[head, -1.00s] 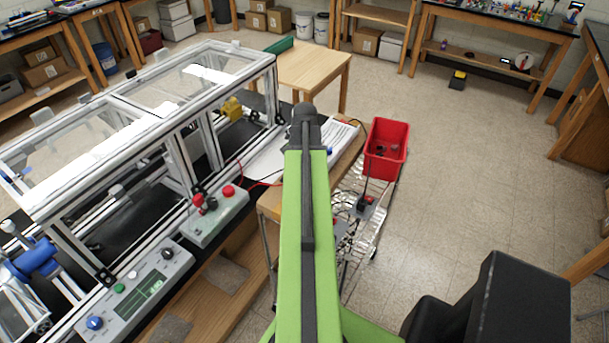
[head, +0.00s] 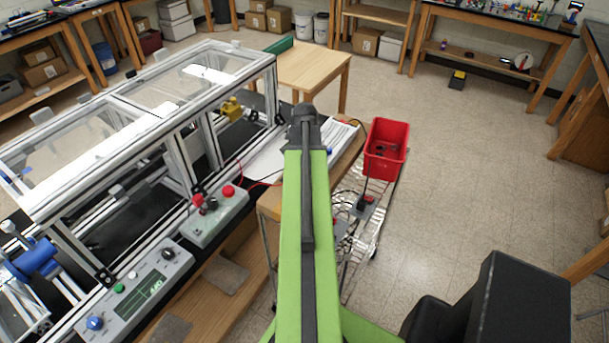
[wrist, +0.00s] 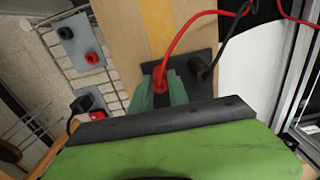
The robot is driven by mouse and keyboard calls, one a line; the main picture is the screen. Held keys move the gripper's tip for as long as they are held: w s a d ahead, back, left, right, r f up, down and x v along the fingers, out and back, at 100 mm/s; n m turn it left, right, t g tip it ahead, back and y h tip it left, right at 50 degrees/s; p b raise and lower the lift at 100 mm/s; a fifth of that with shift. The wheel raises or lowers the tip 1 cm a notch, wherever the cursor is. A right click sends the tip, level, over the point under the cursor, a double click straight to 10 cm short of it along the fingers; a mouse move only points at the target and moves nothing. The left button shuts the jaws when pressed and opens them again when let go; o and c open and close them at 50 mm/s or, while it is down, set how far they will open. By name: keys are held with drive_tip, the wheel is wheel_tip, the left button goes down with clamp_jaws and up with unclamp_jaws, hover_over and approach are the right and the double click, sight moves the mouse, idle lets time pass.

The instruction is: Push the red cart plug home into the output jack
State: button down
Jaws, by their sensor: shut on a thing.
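The red plug (wrist: 159,82), with a red lead curving up and right, sits between the green fingers of my gripper (wrist: 160,93) in the wrist view. My gripper is shut on it, over a dark plate (wrist: 205,90). A black plug (wrist: 200,68) on a black lead is beside it on the right. The plug's lower end is hidden by the fingers, so its seating cannot be told. A grey plate (wrist: 72,34) with a black and a red socket is at upper left. In the head view my arm hides my gripper and the plug.
A second grey plate (wrist: 82,126) at the left holds a black plug and a red part. The wire cart (head: 377,225) carries a red bin (head: 386,148). A grey box with a red button (head: 215,216) stands by the framed enclosure (head: 185,150).

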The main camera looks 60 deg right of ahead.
drive_tip(key=shift+f, duration=0.15)
drive_tip(key=c, duration=1.2)
unclamp_jaws()
drive_tip(key=shift+o, duration=0.2)
wheel_tip(320, 180, up, 18)
drive_tip(key=p, duration=1.7)
drive_tip(key=shift+f, duration=0.25)
drive_tip(key=shift+f, duration=0.1)
